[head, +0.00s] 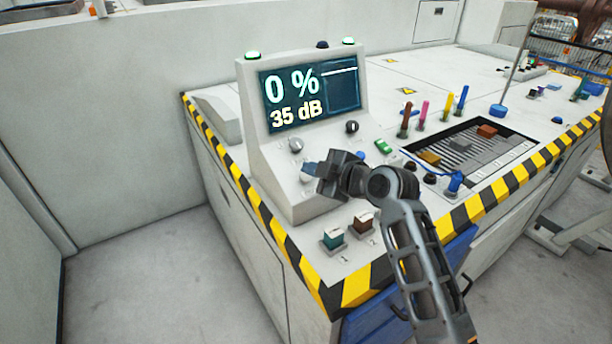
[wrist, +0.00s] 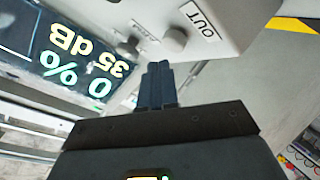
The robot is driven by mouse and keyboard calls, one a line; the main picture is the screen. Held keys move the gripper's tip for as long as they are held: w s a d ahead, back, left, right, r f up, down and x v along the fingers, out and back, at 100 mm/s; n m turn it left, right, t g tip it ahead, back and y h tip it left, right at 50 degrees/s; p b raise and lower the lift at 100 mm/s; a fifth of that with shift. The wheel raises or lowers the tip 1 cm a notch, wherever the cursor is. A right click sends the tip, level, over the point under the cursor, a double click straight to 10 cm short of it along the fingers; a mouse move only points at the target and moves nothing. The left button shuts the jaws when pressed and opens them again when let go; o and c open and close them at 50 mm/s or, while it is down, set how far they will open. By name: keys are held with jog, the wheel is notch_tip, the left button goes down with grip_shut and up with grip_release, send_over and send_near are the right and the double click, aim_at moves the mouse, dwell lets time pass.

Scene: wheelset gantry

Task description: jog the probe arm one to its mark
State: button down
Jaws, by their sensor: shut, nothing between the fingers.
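A grey console (head: 300,185) stands on the bench, with a screen (head: 312,95) reading "0 %" and "35 dB". My gripper (head: 312,168) is at the lower front of its panel, and its fingers are shut and empty. A teal block control (head: 333,238) and a brown block control (head: 362,222) sit at the bench corner below, each with a small label too small to read. No probe arm is clearly visible.
A grey knob (head: 296,145) and a black knob (head: 352,127) are higher on the panel. Coloured pens (head: 422,113) and a dark recessed tray (head: 470,145) lie to the right. Striped edging (head: 360,287) borders the bench; open floor (head: 150,270) is at left.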

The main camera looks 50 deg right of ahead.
jog(key=shift+w+f+b, duration=0.15)
jog(key=shift+f+b, duration=0.25)
jog(key=shift+w+d+f+b, duration=0.1)
jog(key=shift+w+f+b, duration=0.1)
jog(key=shift+f+b, duration=0.25)
dwell(2.1)
jog(key=shift+r, duration=0.1)
dwell(2.4)
jog(key=shift+s+r+p, duration=0.35)
jog(key=shift+r+p, duration=0.25)
jog(key=shift+r, duration=0.15)
jog(key=shift+r, duration=0.1)
jog(key=shift+s+a+r+p, duration=0.15)
jog(key=shift+s+r+p, duration=0.2)
jog(key=shift+r+p, duration=0.35)
jog(key=shift+s+a+r+p, duration=0.1)
jog(key=shift+s+r+p, duration=0.3)
jog(key=shift+r, duration=0.35)
jog(key=shift+s+a+r+p, duration=0.15)
jog(key=shift+s+r+p, duration=0.1)
jog(key=shift+r+p, duration=0.45)
